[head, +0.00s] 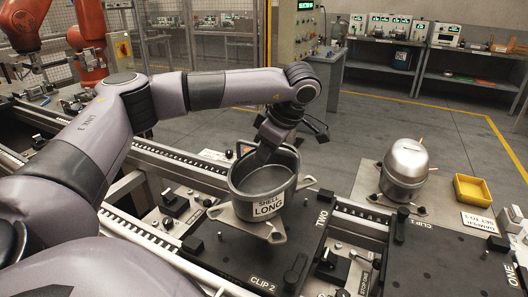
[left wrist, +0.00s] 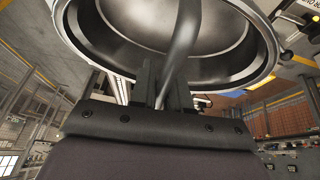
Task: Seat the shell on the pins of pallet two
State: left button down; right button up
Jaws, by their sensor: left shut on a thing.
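The shell (head: 241,184) is a grey open-topped pot labelled "SHELL LONG", with a pale footed base plate (head: 275,237). It is upright over the dark plate of pallet two (head: 318,222), marked "TWO" and "CLIP 2". My right gripper is out of view.
A closed silver compressor (head: 405,163) stands on a grey plate at the right. A yellow bin (head: 473,189) and a small sign (head: 479,222) lie near it. Pallet one (head: 440,262) is at front right. A black clip (head: 295,270) sits on pallet two's front part.

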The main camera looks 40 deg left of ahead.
aim_at(263, 186)
pick_arm(q)
jog(key=shift+w+f+b, duration=0.1)
jog(key=shift+f+b, duration=1.05)
jog(key=shift+f, duration=1.05)
jog(key=shift+p, duration=0.45)
dwell(0.3)
jog(key=shift+f+b, duration=0.95)
jog(key=shift+f, duration=0.9)
dwell(0.4)
jog(key=c, duration=1)
grip_release()
jog(key=shift+d, duration=0.1)
jog(key=shift+f, duration=0.25)
jog(key=shift+s+b+v, duration=0.15)
jog(key=shift+v, duration=1.7)
jog(key=shift+s+b+v, duration=0.1)
jog(key=shift+b+v, duration=0.05)
jog(key=shift+v, duration=1.75)
